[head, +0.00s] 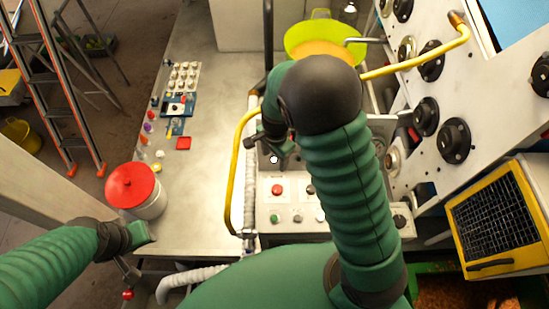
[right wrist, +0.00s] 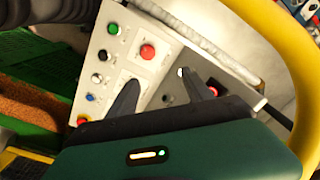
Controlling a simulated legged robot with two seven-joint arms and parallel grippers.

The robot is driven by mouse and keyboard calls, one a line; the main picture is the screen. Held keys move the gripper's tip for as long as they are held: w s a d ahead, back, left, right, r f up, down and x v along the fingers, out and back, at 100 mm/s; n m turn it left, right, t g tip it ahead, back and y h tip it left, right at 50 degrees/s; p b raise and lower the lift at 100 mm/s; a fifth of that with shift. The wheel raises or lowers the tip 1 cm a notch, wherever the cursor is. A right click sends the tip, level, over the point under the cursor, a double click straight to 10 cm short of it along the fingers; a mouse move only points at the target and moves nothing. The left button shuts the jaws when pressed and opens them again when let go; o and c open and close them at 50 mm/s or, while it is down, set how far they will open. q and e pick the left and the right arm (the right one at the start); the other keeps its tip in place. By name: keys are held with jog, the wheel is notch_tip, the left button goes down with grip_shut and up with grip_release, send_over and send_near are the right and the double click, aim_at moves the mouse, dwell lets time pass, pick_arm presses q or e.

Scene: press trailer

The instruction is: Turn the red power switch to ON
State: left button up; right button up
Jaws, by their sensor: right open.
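A pale control panel (head: 290,228) lies below the middle of the head view. A red round button (head: 277,190) sits on a white plate on it; the button also shows in the right wrist view (right wrist: 147,52). I cannot tell for sure which red part is the power switch or read any ON mark. My right gripper (head: 268,152) is above the panel's far left part, open and empty. In the right wrist view its fingers (right wrist: 158,77) point at the panel, just below the red button. My left gripper (head: 140,240) is beside the red-lidded bucket; its jaws are unclear.
A yellow bent bar (head: 236,170) stands left of the panel and curves close to my right gripper in the right wrist view (right wrist: 270,45). A yellow-framed grille (head: 497,220) is at right.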

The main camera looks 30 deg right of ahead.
notch_tip(320, 180, up, 3)
jog(key=shift+r, duration=0.2)
dwell(0.5)
notch_tip(320, 180, up, 17)
jog(key=b, duration=0.4)
jog(key=shift+s+f+b, duration=0.15)
jog(key=shift+s+b, duration=0.15)
jog(key=shift+b, duration=0.1)
